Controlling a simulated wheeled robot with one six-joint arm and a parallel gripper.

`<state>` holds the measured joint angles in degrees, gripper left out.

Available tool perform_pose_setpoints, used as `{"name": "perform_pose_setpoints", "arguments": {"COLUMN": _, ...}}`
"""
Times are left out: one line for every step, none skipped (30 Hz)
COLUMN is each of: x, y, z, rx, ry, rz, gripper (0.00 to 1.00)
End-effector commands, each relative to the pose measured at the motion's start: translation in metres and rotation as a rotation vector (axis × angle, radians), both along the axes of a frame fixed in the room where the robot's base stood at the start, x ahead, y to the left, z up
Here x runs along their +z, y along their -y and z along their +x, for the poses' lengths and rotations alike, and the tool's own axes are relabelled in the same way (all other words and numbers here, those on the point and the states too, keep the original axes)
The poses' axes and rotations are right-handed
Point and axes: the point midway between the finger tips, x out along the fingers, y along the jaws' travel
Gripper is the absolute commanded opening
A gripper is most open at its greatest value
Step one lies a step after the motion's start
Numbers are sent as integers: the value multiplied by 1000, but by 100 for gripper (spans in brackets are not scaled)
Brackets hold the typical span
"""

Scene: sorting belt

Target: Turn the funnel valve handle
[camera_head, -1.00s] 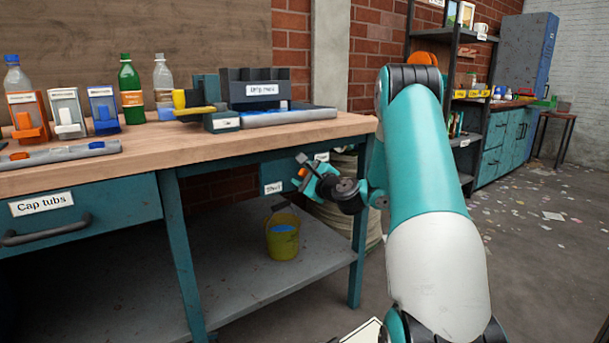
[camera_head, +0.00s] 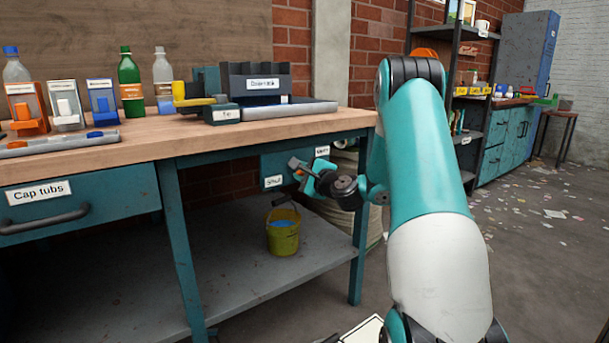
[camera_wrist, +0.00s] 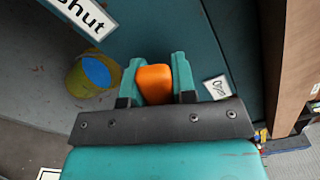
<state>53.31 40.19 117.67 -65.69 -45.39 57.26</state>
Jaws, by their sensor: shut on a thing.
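The orange valve handle (camera_wrist: 154,84) sits between the two teal fingers of my gripper (camera_wrist: 155,80) in the wrist view, and they are shut on it. A white "Shut" label (camera_wrist: 82,15) lies at upper left there, and an "Open" label (camera_wrist: 215,88) lies just right of the right finger. In the head view my gripper (camera_head: 301,174) is against the teal panel (camera_head: 283,163) under the bench's right end, between its "Shut" label (camera_head: 273,182) and the other label (camera_head: 322,151). The handle is mostly hidden there. The funnel itself cannot be made out.
A yellow bucket (camera_head: 283,242) with something blue inside stands on the lower shelf (camera_head: 235,275). The wooden bench top (camera_head: 240,137) above carries bottles, small dispensers, a dark rack (camera_head: 255,88) and a grey tray. A bench leg (camera_head: 357,250) stands near my arm.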

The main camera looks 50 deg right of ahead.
Motion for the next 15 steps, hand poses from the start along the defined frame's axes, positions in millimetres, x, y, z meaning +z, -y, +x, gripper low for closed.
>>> {"name": "perform_pose_setpoints", "arguments": {"x": -7, "y": -2, "z": 0, "rx": 1, "ry": -9, "rz": -37, "gripper": 0}}
{"name": "perform_pose_setpoints", "arguments": {"x": -8, "y": -2, "z": 0, "rx": 1, "ry": -15, "rz": -61, "gripper": 0}}
{"name": "perform_pose_setpoints", "arguments": {"x": -9, "y": -3, "z": 0, "rx": 2, "ry": -22, "rz": -92, "gripper": 0}}
{"name": "perform_pose_setpoints", "arguments": {"x": -10, "y": -3, "z": 1, "rx": 2, "ry": -27, "rz": -115, "gripper": 0}}
{"name": "perform_pose_setpoints", "arguments": {"x": -12, "y": -3, "z": 0, "rx": 1, "ry": -33, "rz": -139, "gripper": 0}}
{"name": "perform_pose_setpoints", "arguments": {"x": -13, "y": -4, "z": 1, "rx": 1, "ry": -41, "rz": -168, "gripper": 0}}
{"name": "perform_pose_setpoints", "arguments": {"x": -14, "y": -4, "z": 1, "rx": 1, "ry": -46, "rz": -189, "gripper": 0}}
{"name": "perform_pose_setpoints", "arguments": {"x": -16, "y": -4, "z": 1, "rx": 1, "ry": -51, "rz": -211, "gripper": 0}}
{"name": "perform_pose_setpoints", "arguments": {"x": -17, "y": -4, "z": 1, "rx": 1, "ry": -58, "rz": -237, "gripper": 0}}
{"name": "perform_pose_setpoints", "arguments": {"x": -18, "y": -5, "z": 1, "rx": 1, "ry": -62, "rz": -257, "gripper": 0}}
{"name": "perform_pose_setpoints", "arguments": {"x": -18, "y": -5, "z": 1, "rx": 1, "ry": -67, "rz": -275, "gripper": 0}}
{"name": "perform_pose_setpoints", "arguments": {"x": -19, "y": -5, "z": 1, "rx": 1, "ry": -72, "rz": -298, "gripper": 0}}
{"name": "perform_pose_setpoints", "arguments": {"x": -20, "y": -5, "z": 1, "rx": 2, "ry": -77, "rz": -314, "gripper": 0}}
{"name": "perform_pose_setpoints", "arguments": {"x": -21, "y": -5, "z": 1, "rx": 2, "ry": -81, "rz": -330, "gripper": 0}}
{"name": "perform_pose_setpoints", "arguments": {"x": -22, "y": -5, "z": 1, "rx": 2, "ry": -86, "rz": -348, "gripper": 0}}
